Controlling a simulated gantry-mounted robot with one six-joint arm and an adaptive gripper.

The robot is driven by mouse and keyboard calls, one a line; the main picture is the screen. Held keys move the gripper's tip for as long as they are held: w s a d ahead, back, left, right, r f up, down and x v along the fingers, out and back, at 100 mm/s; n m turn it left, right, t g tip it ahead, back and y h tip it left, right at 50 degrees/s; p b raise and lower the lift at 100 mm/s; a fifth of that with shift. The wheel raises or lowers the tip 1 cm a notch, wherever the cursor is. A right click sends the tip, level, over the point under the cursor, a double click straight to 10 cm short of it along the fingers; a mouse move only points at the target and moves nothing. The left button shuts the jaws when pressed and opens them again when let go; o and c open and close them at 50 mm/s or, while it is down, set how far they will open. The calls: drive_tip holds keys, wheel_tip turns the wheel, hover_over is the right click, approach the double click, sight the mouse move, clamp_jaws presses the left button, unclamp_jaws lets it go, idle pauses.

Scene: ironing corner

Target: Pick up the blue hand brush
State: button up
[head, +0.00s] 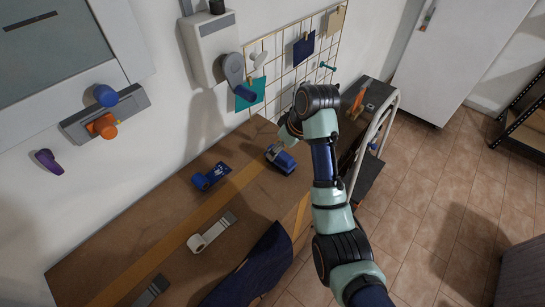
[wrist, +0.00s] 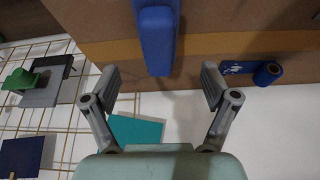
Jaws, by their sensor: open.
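The blue hand brush (head: 285,162) lies on the brown tabletop, near its wall side, below my wrist in the head view. In the wrist view, its long blue body (wrist: 157,38) comes in from the top edge, and its rounded near end lies roughly between my fingertips. My gripper (wrist: 160,82) is open, with one finger on each side of that end and a visible gap on both sides. The jaws look empty. In the head view my wrist and hand hide the fingers in part, and the height above the brush is hard to tell.
A blue roll (head: 201,181) lies left of the brush, also in the wrist view (wrist: 267,73). A pale-handled tool (head: 210,233) and dark blue cloth (head: 250,270) lie nearer. A wire grid (head: 275,75) with cards hangs behind.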

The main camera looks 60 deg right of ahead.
drive_tip(key=shift+s+p+x, duration=0.1)
drive_tip(key=shift+p+x, duration=0.15)
drive_tip(key=shift+x, duration=1.35)
drive_tip(key=shift+s+p+x, duration=0.15)
drive_tip(key=shift+p+x, duration=0.05)
drive_tip(key=shift+x, duration=1.4)
drive_tip(key=shift+f, duration=0.1)
drive_tip(key=c, duration=1.3)
wheel_tip(320, 180, up, 10)
drive_tip(key=shift+b, duration=0.55)
drive_tip(key=o, duration=0.5)
drive_tip(key=c, duration=0.3)
